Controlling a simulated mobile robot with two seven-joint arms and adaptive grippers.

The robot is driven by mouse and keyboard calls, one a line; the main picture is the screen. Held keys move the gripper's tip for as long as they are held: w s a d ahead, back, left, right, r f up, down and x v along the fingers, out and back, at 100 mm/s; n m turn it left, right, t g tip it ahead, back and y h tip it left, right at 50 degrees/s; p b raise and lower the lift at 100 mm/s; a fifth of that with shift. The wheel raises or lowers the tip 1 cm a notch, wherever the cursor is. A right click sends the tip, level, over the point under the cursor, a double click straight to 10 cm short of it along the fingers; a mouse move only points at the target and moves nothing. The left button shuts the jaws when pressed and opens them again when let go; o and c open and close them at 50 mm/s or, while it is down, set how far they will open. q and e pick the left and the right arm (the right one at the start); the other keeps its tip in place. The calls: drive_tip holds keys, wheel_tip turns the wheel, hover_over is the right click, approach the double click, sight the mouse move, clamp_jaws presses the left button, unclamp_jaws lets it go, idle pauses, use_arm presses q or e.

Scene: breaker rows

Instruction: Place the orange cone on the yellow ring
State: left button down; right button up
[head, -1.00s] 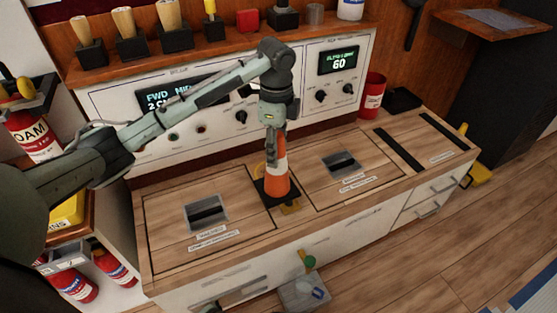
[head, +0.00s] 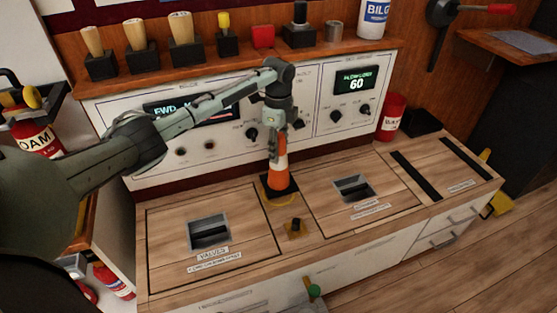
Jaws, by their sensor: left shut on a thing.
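The orange cone (head: 279,179), with a white band and a dark square base, stands upright near the back of the wooden counter, between two hatch panels. My left gripper (head: 279,150) comes down from above and is shut on the cone's upper part. My right gripper is not in view.
A red canister (head: 391,117) stands right at the back. The control panel (head: 310,105) rises close behind the cone. The left hatch panel (head: 165,235) has free room.

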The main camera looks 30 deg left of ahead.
use_arm(q)
drive_tip(key=shift+f, duration=2.1)
drive_tip(key=c, duration=0.9)
unclamp_jaws()
wheel_tip(320, 180, up, 8)
drive_tip(key=shift+f, duration=0.15)
